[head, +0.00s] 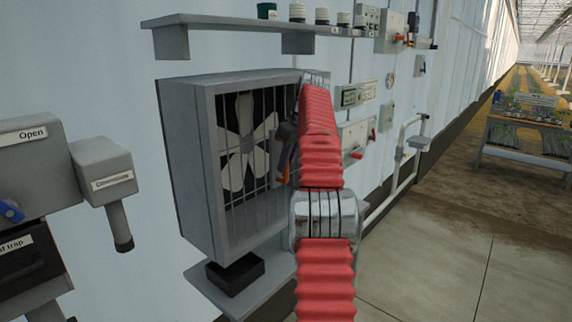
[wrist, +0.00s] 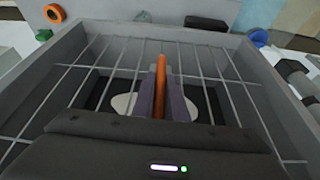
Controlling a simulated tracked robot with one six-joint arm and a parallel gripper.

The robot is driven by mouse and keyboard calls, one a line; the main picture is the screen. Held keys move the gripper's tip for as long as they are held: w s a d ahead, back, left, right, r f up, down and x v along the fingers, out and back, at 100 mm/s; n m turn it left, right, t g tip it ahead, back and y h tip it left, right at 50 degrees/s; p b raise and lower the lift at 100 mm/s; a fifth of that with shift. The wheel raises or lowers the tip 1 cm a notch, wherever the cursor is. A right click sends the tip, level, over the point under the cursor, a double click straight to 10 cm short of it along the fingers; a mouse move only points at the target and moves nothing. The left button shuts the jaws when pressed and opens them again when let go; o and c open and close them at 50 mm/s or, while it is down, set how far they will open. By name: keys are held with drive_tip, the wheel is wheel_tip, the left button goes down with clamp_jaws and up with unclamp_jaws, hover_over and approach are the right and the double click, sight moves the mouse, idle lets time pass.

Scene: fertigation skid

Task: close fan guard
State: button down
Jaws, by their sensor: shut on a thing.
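The fan guard (head: 240,152) is a grid of thin metal bars in front of the pale-bladed fan (head: 236,168) in a grey box on the wall. In the wrist view its bars (wrist: 216,78) run across the box opening. My gripper (head: 287,150) is at the right side of the guard, partly hidden by my red arm. In the wrist view my gripper (wrist: 160,92) is shut on an upright orange handle (wrist: 161,64), in front of the bars. A few bars show right of my arm at the top; I cannot tell how far the guard stands from the box.
A shelf (head: 240,21) with small containers is above the fan box. Grey labelled boxes (head: 30,160) stand at the left. Wall panels and a pipe (head: 397,165) are at the right, with open floor (head: 440,260) in front.

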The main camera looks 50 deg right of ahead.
drive_tip(key=shift+w+a, duration=0.2)
drive_tip(key=shift+w, duration=0.1)
drive_tip(key=c, duration=1.9)
unclamp_jaws()
drive_tip(key=shift+w+d, duration=0.1)
drive_tip(key=shift+w, duration=0.05)
drive_tip(key=shift+c, duration=0.2)
drive_tip(key=shift+o, duration=0.9)
drive_tip(key=shift+s+d, duration=0.1)
drive_tip(key=shift+s, duration=0.15)
drive_tip(key=shift+r, duration=0.1)
drive_tip(key=shift+v, duration=1.25)
drive_tip(key=s, duration=1.2)
